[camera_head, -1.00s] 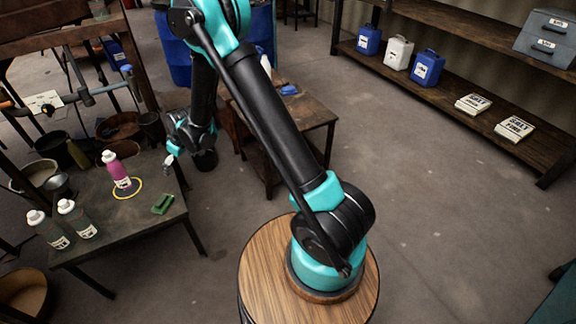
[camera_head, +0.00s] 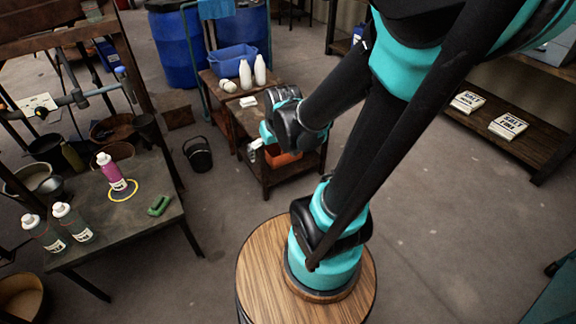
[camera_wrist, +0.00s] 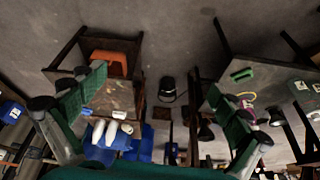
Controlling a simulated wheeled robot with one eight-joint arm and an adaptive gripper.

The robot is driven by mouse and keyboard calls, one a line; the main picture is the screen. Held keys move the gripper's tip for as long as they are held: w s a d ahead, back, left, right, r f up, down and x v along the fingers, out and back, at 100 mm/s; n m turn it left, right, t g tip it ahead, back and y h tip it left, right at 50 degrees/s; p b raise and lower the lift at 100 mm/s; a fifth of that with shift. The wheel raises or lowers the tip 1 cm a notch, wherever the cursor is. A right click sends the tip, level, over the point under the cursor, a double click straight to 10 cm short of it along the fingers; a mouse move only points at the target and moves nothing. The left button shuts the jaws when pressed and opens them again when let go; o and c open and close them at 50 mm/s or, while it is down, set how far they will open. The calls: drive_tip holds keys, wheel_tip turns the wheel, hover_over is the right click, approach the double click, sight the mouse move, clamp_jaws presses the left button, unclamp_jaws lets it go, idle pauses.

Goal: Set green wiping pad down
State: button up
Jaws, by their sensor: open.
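The green wiping pad (camera_head: 159,205) lies flat on the dark table (camera_head: 140,238) at the left, near its right edge. It also shows in the wrist view (camera_wrist: 242,74), on the table top at the right. My gripper (camera_head: 254,146) is well to the right of the pad, over by the small wooden side table (camera_head: 245,122), and apart from the pad. In the wrist view its two green-padded fingers are spread wide with nothing between them (camera_wrist: 150,110).
Near the pad, a pink bottle (camera_head: 111,171) stands by a yellow ring (camera_head: 123,190); two white-capped bottles (camera_head: 72,222) stand front left. A black bucket (camera_head: 198,154) stands on the floor between.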

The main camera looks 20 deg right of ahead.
drive_tip(key=s+d+f+m, duration=0.1)
drive_tip(key=s+d, duration=0.2)
drive_tip(key=s, duration=0.3)
drive_tip(key=shift+d+f+h, duration=0.15)
drive_tip(key=shift+d+h, duration=0.05)
drive_tip(key=shift+h, duration=0.1)
idle(0.8)
